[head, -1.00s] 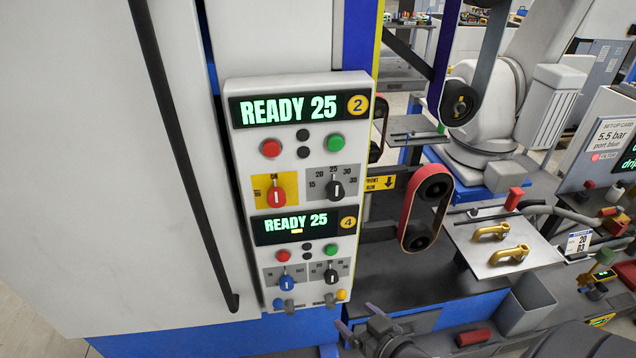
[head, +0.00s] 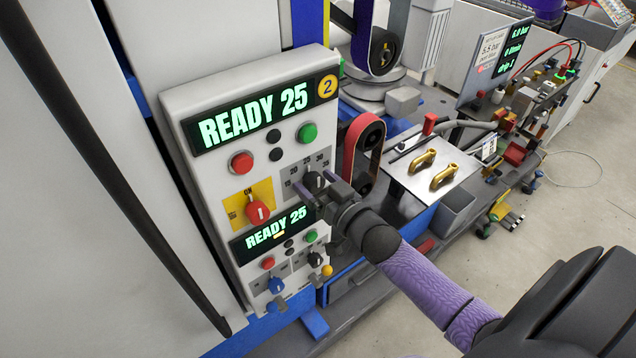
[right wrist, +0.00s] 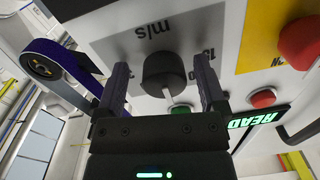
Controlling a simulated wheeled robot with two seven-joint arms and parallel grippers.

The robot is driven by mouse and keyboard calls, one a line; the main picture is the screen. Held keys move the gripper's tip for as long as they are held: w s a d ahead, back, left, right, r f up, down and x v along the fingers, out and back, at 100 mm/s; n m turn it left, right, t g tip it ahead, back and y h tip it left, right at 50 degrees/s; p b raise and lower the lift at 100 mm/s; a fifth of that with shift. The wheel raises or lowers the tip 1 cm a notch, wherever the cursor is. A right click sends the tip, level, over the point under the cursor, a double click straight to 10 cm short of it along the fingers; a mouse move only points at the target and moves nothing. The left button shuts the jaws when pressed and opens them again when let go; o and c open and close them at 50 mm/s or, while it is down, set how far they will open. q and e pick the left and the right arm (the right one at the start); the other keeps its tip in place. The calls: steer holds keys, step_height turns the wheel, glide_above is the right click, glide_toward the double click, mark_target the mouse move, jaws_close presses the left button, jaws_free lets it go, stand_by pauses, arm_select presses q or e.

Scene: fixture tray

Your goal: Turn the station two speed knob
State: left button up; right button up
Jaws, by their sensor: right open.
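The station two panel (head: 180,105) is a white box whose upper display reads READY 25, beside a yellow 2. Its black speed knob (head: 314,180) sits on a grey numbered plate, partly behind my right gripper (head: 315,190) in the head view. In the right wrist view the knob (right wrist: 164,74) shows between the two fingers of my right gripper (right wrist: 161,72), with a gap on each side. The gripper is open, its fingertips close to the plate. Whether the fingers overlap the knob in depth is hard to tell. My left gripper is out of view.
A red knob (head: 257,212) on a yellow plate is left of the speed knob. Red (head: 242,162) and green (head: 307,133) buttons are above. The station four display (head: 277,234) and its knobs are just below. A red belt (head: 360,150) stands to the right.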

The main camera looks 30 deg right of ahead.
steer(key=shift+c, duration=0.7)
steer(key=shift+a, duration=0.1)
steer(key=shift+c, duration=1.1)
steer(key=shift+s, duration=0.1)
jaws_close()
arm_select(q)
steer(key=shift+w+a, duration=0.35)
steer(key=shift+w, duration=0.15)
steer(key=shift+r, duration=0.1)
arm_select(e)
steer(key=n+p, duration=0.1)
steer(key=n, duration=0.2)
steer(key=shift+n, duration=0.3)
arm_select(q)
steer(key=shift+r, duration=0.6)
arm_select(e)
steer(key=shift+n, duration=1.9)
